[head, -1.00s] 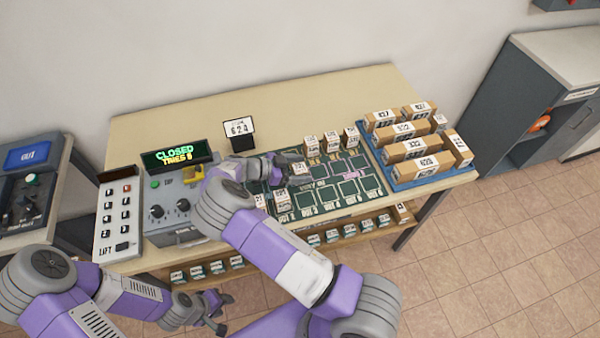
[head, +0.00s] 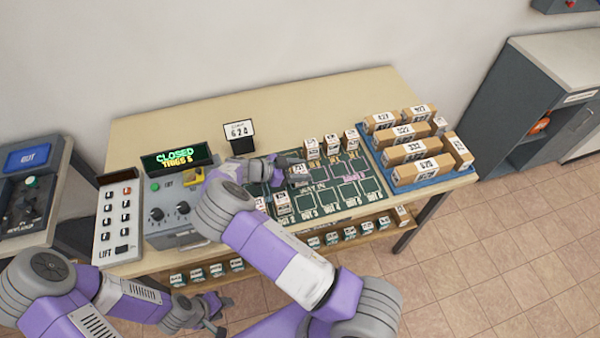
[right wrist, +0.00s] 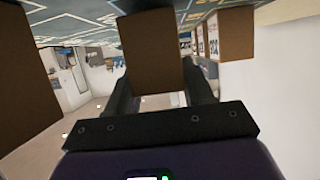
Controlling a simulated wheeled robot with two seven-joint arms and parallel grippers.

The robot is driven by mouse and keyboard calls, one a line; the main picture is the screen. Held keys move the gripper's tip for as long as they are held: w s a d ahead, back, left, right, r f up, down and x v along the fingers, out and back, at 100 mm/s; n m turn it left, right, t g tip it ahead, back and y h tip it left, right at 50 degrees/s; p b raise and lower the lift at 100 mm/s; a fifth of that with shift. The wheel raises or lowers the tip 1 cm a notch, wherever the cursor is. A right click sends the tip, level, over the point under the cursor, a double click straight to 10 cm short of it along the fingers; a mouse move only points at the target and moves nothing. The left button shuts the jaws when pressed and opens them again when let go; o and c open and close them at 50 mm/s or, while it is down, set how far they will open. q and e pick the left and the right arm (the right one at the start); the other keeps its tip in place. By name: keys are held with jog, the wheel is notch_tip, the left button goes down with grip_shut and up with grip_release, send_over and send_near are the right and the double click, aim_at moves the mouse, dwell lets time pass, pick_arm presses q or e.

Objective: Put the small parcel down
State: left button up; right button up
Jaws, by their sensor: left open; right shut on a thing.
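The small parcel (head: 297,169) is a little brown box with a white label, over the green marked mat (head: 327,200). My right gripper (head: 287,163) is shut on it. In the right wrist view the parcel (right wrist: 151,55) shows as a plain brown block between the dark fingers, close to the mat's surface; I cannot tell whether it touches. My left gripper (head: 216,311) is open and empty, low in front of the table. My right forearm and hand hide part of the mat's left side.
Small parcels (head: 283,203) stand on the mat near its left front, and several (head: 332,145) line its back edge. A blue tray (head: 431,180) of larger boxes is on the right. A control box (head: 176,208), lever panel (head: 117,219) and number sign (head: 240,134) stand left and behind.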

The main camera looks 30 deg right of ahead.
aim_at(294, 166)
notch_tip(294, 166, up, 10)
jog(key=shift+f, duration=0.25)
jog(key=shift+w+f+n+t+h, duration=0.15)
jog(key=shift+w+f+n+t, duration=0.15)
jog(key=shift+n+t, duration=0.2)
jog(key=shift+w+f+n+t+h, duration=0.15)
jog(key=shift+f+n+t, duration=0.2)
jog(key=shift+n+t, duration=0.15)
jog(key=n+t, duration=0.1)
jog(key=w+a+f+n+t, duration=0.1)
jog(key=t, duration=0.1)
jog(key=w+a+r+n+t+y, duration=0.1)
jog(key=a+r+n+t+y, duration=0.3)
jog(key=n, duration=0.4)
jog(key=w+a+r+n+t+y+b, duration=0.1)
jog(key=w+a+r+n+t+y, duration=0.1)
jog(key=a+r+n+t+y, duration=0.2)
jog(key=a+n+t+y, duration=0.3)
jog(key=n+y, duration=0.1)
jog(key=y, duration=0.1)
jog(key=shift+r+n+t+y+b, duration=0.25)
jog(key=shift+n+t+y+b, duration=0.05)
